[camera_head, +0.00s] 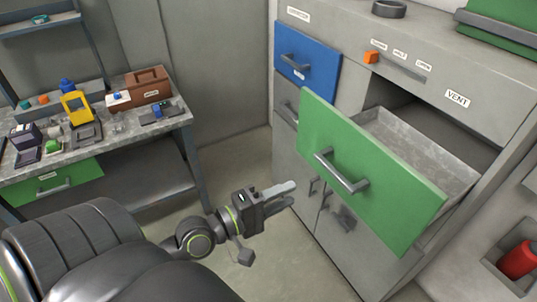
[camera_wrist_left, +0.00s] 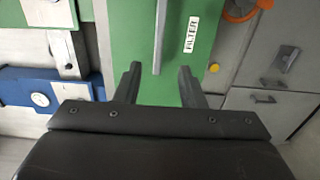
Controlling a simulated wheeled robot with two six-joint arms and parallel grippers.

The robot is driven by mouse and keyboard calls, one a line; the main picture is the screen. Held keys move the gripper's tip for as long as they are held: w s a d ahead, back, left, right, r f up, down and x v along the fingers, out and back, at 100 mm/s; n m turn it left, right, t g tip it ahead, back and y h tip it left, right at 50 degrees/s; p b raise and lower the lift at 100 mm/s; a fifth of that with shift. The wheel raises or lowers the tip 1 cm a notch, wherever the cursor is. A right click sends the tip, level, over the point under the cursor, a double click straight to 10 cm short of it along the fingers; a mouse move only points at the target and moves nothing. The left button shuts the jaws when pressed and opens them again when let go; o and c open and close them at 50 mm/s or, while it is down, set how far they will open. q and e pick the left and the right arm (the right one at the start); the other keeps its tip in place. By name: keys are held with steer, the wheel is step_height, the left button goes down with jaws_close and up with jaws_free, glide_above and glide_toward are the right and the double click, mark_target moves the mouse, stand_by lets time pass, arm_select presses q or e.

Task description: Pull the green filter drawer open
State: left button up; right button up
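The green filter drawer (camera_head: 375,185) stands pulled out of the grey cabinet, and its grey inside shows behind the front. Its metal bar handle (camera_head: 340,172) is on the front face. My left gripper (camera_head: 294,194) is left of and below the handle, with its two fingers apart and nothing between them. In the left wrist view the green front (camera_wrist_left: 130,45) carries a FILTER label (camera_wrist_left: 191,34). The handle (camera_wrist_left: 161,40) lies ahead between the lines of the open fingers (camera_wrist_left: 158,77); it appears apart from them. My right gripper is not in view.
A blue drawer (camera_head: 307,62) is shut at the cabinet's upper left. An orange knob (camera_head: 371,57) sits on a slider above the opening. A workbench (camera_head: 110,135) with several small objects stands at left. Open floor (camera_head: 235,160) lies between bench and cabinet.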

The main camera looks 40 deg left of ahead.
arm_select(q)
steer(key=shift+v, duration=1.7)
steer(key=w+a+f+m+g+y, duration=0.1)
steer(key=a+f+g+y, duration=0.2)
steer(key=f, duration=0.7)
steer(key=w+a+f+m+y, duration=0.1)
steer(key=a+f+y, duration=0.1)
steer(key=a+f, duration=0.5)
steer(key=s+a+f+m+g+y, duration=0.1)
steer(key=s+f+m+g, duration=0.15)
steer(key=f, duration=0.85)
steer(key=s+a+f+m+g+y, duration=0.1)
steer(key=s+f+g, duration=0.15)
steer(key=f, duration=0.75)
steer(key=s+d+f+m+g, duration=0.4)
steer(key=s+f, duration=0.6)
steer(key=s, duration=0.2)
steer(key=s+d+f+m+g, duration=0.3)
steer(key=s+f+m, duration=0.1)
steer(key=s+f, duration=0.6)
steer(key=shift+s+d+g, duration=0.4)
steer(key=shift+s, duration=0.8)
